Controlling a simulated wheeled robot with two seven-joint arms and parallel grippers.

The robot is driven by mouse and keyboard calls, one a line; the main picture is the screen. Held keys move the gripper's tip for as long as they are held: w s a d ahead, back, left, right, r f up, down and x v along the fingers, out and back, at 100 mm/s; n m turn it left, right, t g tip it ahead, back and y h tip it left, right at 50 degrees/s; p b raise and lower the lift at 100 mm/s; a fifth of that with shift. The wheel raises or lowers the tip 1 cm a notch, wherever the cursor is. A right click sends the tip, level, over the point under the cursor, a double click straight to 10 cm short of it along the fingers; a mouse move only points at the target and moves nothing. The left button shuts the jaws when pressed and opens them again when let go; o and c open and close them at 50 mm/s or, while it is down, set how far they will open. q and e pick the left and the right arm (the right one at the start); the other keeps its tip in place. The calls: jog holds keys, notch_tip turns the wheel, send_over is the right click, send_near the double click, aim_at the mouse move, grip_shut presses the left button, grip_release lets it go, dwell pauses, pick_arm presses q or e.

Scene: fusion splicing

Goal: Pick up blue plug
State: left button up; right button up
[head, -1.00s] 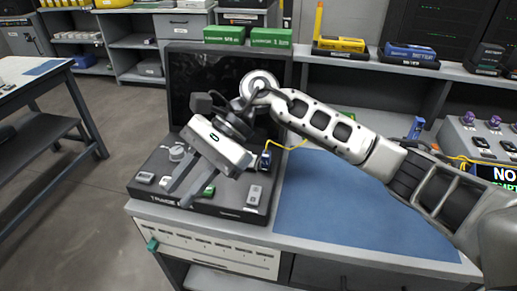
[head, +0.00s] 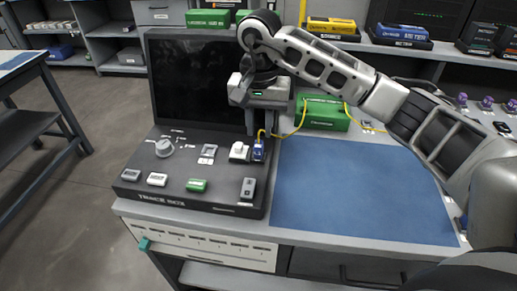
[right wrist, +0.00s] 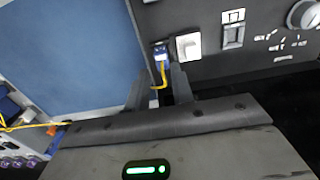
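The blue plug (head: 258,152) sits upright at the back right of the dark trace box (head: 215,200), with a yellow cable (head: 290,135) running from its top. It also shows in the right wrist view (right wrist: 161,53), just beyond my fingertips. My right gripper (head: 259,128) points down above the plug. In the right wrist view its two fingers (right wrist: 158,88) are apart, with the yellow cable between them and the plug body ahead of the tips. Whether a finger touches the cable I cannot tell. My left gripper is in neither view.
A white block (head: 239,151) stands close to the left of the plug. A dark screen (head: 200,82) rises behind the box. A green box (head: 322,113) lies behind the blue mat (head: 350,190), which is clear. A round knob (head: 164,148) and several switches are on the box.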

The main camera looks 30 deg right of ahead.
aim_at(258, 143)
jog(key=shift+w+f+p, duration=0.15)
jog(key=shift+f+p, duration=0.35)
jog(key=shift+f, duration=2.45)
grip_shut()
